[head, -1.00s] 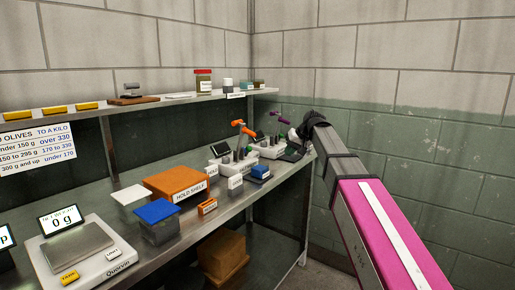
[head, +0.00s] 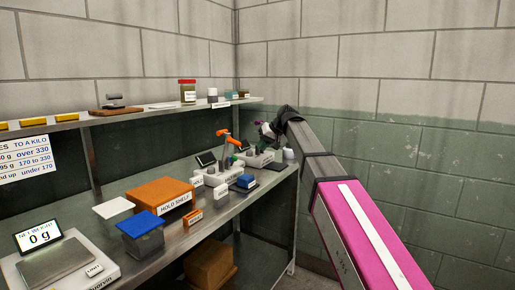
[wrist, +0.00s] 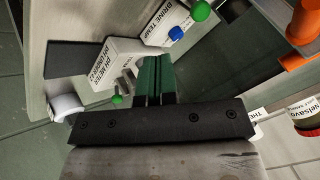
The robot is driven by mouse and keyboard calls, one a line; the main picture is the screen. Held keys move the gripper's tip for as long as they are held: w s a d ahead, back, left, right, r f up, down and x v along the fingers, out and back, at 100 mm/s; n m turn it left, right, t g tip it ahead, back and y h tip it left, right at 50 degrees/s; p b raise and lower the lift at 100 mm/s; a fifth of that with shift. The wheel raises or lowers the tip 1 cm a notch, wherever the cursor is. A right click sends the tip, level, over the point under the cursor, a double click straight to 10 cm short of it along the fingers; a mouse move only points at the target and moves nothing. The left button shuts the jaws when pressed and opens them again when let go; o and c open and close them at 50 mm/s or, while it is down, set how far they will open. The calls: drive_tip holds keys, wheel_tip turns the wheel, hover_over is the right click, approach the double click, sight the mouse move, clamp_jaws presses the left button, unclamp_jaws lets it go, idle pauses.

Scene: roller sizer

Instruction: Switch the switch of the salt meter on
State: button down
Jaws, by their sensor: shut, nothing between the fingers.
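I cannot read a salt meter label in either view. In the wrist view, a white box with a label that seems to read pH meter (wrist: 105,68) is beside my gripper (wrist: 153,62). A small green ball-tipped lever (wrist: 117,99) stands on or beside this box. My green fingers are shut and empty, close to the box; contact cannot be told. A switch's state is not readable.
A second label reads brine temp (wrist: 165,22), near a blue knob (wrist: 176,33). The hold shelf box (head: 160,192), a blue-lidded box (head: 140,225) and a scale (head: 55,262) occupy the counter. A shelf (head: 135,110) runs above.

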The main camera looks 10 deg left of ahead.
sight(233, 162)
drive_tip(key=x, duration=0.8)
drive_tip(key=shift+w, duration=0.1)
drive_tip(key=shift+s+a+r, duration=0.1)
drive_tip(key=shift+s+a, duration=0.15)
drive_tip(key=shift+a, duration=0.3)
drive_tip(key=shift+s+a+r, duration=0.1)
drive_tip(key=shift+s+a, duration=0.15)
drive_tip(key=shift+a, duration=0.3)
drive_tip(key=shift+s+a, duration=0.25)
drive_tip(key=shift+a, duration=0.5)
drive_tip(key=shift+w+a+r+g+h, duration=0.15)
drive_tip(key=shift+a+r+g+h, duration=0.25)
drive_tip(key=shift+h, duration=0.3)
drive_tip(key=shift+r, duration=0.1)
drive_tip(key=shift+w+a+r, duration=0.2)
drive_tip(key=shift+a+r, duration=0.05)
drive_tip(key=shift+a, duration=0.25)
drive_tip(key=shift+w+a+r, duration=0.25)
drive_tip(key=shift+a, duration=0.25)
drive_tip(key=shift+r, duration=0.15)
drive_tip(key=shift+r, duration=0.7)
